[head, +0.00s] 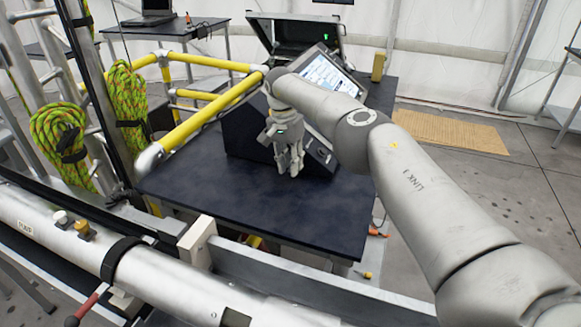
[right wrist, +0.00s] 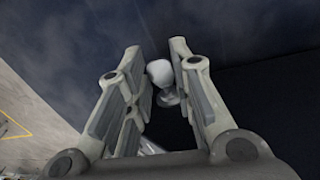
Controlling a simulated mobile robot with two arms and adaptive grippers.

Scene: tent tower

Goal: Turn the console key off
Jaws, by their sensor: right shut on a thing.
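The black console (head: 240,133) with a lit, tilted screen (head: 325,72) stands on a dark table (head: 300,215). My right gripper (head: 290,168) is at the console's front, left of a small dark control panel (head: 322,154). In the right wrist view its fingers (right wrist: 160,75) are closed in around a small pale rounded piece, seemingly the console key (right wrist: 159,71). In the head view the key is hidden by the gripper, so its turn angle cannot be told. My left gripper is not in view.
Yellow rails (head: 210,110) run along the table's left side. Coiled green ropes (head: 62,140) hang at the left. An open case (head: 292,35) stands behind the console. A silver tube (head: 150,275) crosses the front left. The table's front part is clear.

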